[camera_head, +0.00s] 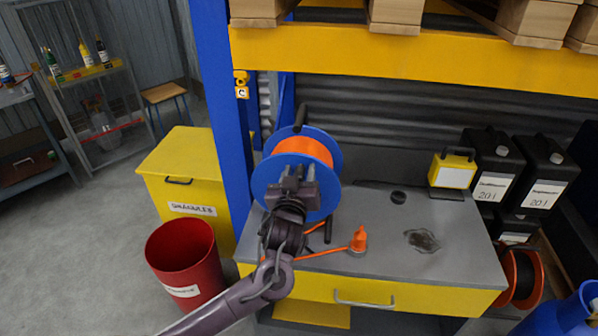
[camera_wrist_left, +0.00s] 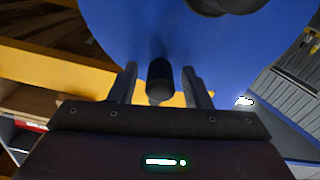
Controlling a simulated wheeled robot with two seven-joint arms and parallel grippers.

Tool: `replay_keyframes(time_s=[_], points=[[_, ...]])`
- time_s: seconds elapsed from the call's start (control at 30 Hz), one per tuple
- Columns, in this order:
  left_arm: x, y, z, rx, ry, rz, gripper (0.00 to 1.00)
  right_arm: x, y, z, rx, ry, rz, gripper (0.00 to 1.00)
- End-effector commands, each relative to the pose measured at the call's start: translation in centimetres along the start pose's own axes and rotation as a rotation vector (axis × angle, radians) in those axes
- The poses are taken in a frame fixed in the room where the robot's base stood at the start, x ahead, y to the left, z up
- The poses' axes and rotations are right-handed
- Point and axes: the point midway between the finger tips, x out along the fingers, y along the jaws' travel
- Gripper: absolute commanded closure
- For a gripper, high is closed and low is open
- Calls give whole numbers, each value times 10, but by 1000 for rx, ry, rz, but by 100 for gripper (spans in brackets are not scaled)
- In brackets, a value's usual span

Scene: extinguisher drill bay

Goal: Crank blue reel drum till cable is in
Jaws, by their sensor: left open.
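The blue reel drum (camera_head: 262,172) stands on the grey workbench (camera_head: 385,265), with orange cable (camera_head: 318,152) wound between its flanges. A loose length of orange cable (camera_head: 318,253) runs over the bench to an orange plug (camera_head: 358,239). My left gripper (camera_head: 298,172) is in front of the drum's near face and hides part of it. In the left wrist view, the blue flange (camera_wrist_left: 125,30) fills the top. A black crank knob (camera_wrist_left: 160,80) stands between the open fingers of my left gripper (camera_wrist_left: 163,85), with gaps visible beside it. My right gripper does not show.
A blue post (camera_head: 222,110) rises left of the drum, and a yellow shelf beam (camera_head: 400,50) with pallets crosses above. A yellow lamp (camera_head: 452,170) and black canisters (camera_head: 496,165) stand at the right. A red bin (camera_head: 182,262) and yellow box (camera_head: 185,160) are at the left.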

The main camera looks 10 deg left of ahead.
Motion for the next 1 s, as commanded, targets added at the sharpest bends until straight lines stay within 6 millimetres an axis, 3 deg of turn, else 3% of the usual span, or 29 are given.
replay_keyframes(time_s=[0.23,0.57,1.0], points=[[0,0,0,0,0,1,58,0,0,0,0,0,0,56],[0,0,0,0,0,0,100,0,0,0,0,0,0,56],[0,4,1,35,0,1,100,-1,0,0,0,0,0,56]])
